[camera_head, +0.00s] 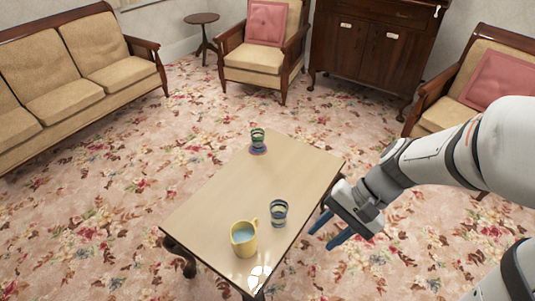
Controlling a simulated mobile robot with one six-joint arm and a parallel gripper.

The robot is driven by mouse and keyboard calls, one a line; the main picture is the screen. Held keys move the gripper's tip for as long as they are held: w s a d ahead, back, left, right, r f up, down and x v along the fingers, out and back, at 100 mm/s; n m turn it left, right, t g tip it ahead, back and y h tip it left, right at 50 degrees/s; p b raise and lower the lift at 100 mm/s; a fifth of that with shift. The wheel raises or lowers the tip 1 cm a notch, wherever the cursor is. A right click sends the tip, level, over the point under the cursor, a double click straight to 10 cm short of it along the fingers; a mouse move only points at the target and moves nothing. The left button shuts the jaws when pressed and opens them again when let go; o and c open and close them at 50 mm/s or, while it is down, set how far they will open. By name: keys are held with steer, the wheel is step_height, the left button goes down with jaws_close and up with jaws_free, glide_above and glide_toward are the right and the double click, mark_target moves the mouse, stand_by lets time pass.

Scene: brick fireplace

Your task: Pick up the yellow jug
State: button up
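The yellow jug (243,240) stands upright near the front edge of the light wooden coffee table (222,200). Its inside looks pale blue and its handle is at its upper right. My gripper (320,232) is to the right of the jug, beyond the table's right edge in the picture. Its two blue fingers are spread apart with nothing visible between them. A striped cup lies between the jug and my gripper in the picture.
The striped cup (279,212) stands close to the jug's right. Another striped cup (258,139) sits on a purple saucer (258,151) at the table's far end. The table's middle is clear. A sofa (70,70), armchairs (256,58) and a cabinet (370,50) stand around the floral carpet.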

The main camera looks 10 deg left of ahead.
steer(key=w+a+f+m+g+y+b, duration=0.25)
steer(key=a+f+m+y+b, duration=0.3)
steer(key=a+f, duration=0.35)
steer(key=w+f+m+t+y+b, duration=0.1)
steer(key=w+f+m+t+b, duration=0.2)
steer(key=f, duration=0.5)
steer(key=w+a+f+m+t+y+b, duration=0.1)
steer(key=w+f+m+t+b, duration=0.3)
steer(key=f, duration=0.4)
steer(key=w+a+f+m+t+y+b, duration=0.1)
steer(key=w+f+m+t+y+b, duration=0.2)
steer(key=f, duration=0.6)
steer(key=shift+w+a+m+t+b, duration=0.15)
steer(key=shift+w+m+t+b, duration=0.7)
steer(key=shift+w+m, duration=0.9)
steer(key=shift+w+a+f, duration=0.1)
steer(key=shift+w+f, duration=0.15)
steer(key=shift+w, duration=0.05)
steer(key=b+x, duration=0.2)
steer(key=x, duration=0.4)
steer(key=shift+w+a+f, duration=0.1)
steer(key=shift+a+f, duration=0.05)
steer(key=shift+a, duration=0.05)
steer(key=shift+w+a+t, duration=0.2)
steer(key=shift+a+t, duration=0.2)
steer(key=shift+a, duration=0.1)
steer(key=shift+c, duration=0.3)
jaws_close()
